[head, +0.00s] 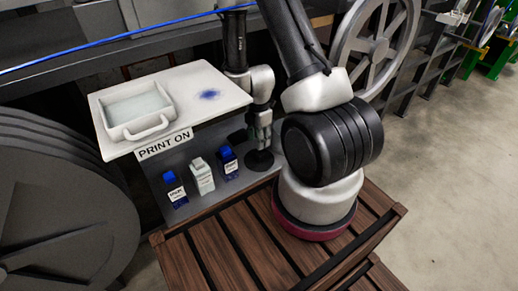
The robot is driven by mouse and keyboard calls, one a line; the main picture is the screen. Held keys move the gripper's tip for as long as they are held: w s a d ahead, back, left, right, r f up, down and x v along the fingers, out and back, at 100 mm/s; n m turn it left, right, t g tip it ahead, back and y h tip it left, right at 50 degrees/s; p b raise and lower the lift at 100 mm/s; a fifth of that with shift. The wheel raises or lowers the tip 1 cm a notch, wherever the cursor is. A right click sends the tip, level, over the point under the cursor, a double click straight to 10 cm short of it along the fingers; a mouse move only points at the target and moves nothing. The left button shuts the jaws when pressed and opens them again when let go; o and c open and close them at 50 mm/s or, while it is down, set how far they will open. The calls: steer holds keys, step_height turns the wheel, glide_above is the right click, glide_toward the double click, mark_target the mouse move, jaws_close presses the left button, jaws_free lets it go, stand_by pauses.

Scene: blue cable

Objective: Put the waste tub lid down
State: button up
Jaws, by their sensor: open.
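A small dark round disc (260,161), which looks like the waste tub lid, lies flat on the grey lower surface, near its right edge. A short upright part, perhaps its knob, rises from its middle. My gripper (259,138) points down just above the disc, with its fingers around or close to the upright part. The gripper is open; I cannot tell whether a finger touches the lid. No waste tub can be clearly made out.
Several small bottles (202,177) stand left of the disc. A white board (225,92) with a shallow white pan (138,108) and a blue stain stands above them. A blue cable (130,38) crosses the top left. A large dark reel (60,215) is at left.

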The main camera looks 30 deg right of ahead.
step_height(320, 180, up, 27)
steer(key=s+a+m+t, duration=0.2)
steer(key=s+m, duration=0.1)
steer(key=m, duration=0.6)
steer(key=s+a+r+m+t, duration=0.1)
steer(key=s+r+m+t, duration=0.1)
steer(key=s+r+m, duration=0.7)
steer(key=s+r, duration=0.3)
steer(key=s, duration=0.1)
steer(key=shift+s+r, duration=0.3)
steer(key=shift+r, duration=0.05)
